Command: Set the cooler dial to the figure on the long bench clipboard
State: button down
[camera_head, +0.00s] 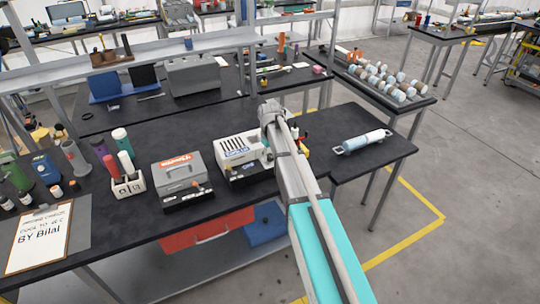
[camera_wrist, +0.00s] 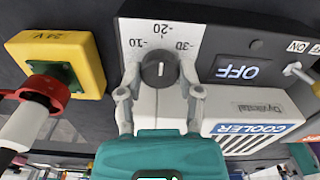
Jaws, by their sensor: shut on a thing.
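The white cooler (camera_head: 238,150) stands on the long bench, left of my arm's end; its lettered side also shows in the wrist view (camera_wrist: 245,128). In the wrist view, its black dial (camera_wrist: 160,68) sits on a white scale marked -10, -20 and -30. A short light mark on the dial lies roughly in line with -20. My gripper (camera_wrist: 160,80) has a finger on each side of the dial and is shut on it. The clipboard (camera_head: 39,238) lies at the bench's left end. Its note mentions cooling, but the figure is too small to read surely.
A display reading OFF (camera_wrist: 238,70) and a small toggle switch (camera_wrist: 298,72) are right of the dial. A yellow box with a red ring (camera_wrist: 58,65) is close on the left. A grey case (camera_head: 183,172) stands left of the cooler.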

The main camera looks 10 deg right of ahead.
aim_at(270, 155)
jog(key=c, duration=0.5)
grip_release()
jog(key=shift+c, duration=0.2)
jog(key=shift+n, duration=0.4)
jog(key=n, duration=1.1)
notch_tip(270, 155, up, 14)
jog(key=p, duration=1.4)
jog(key=s+f+m+b, duration=0.4)
jog(key=s+m, duration=0.1)
jog(key=s, duration=0.3)
jog(key=s+f+m+b, duration=0.4)
jog(key=s+m, duration=0.1)
jog(key=s, duration=0.4)
jog(key=s+f+m+b, duration=0.4)
jog(key=s+f+m, duration=0.1)
jog(key=s, duration=0.4)
jog(key=shift+s+m+b, duration=0.15)
jog(key=shift+m+b, duration=0.25)
jog(key=shift+m, duration=0.2)
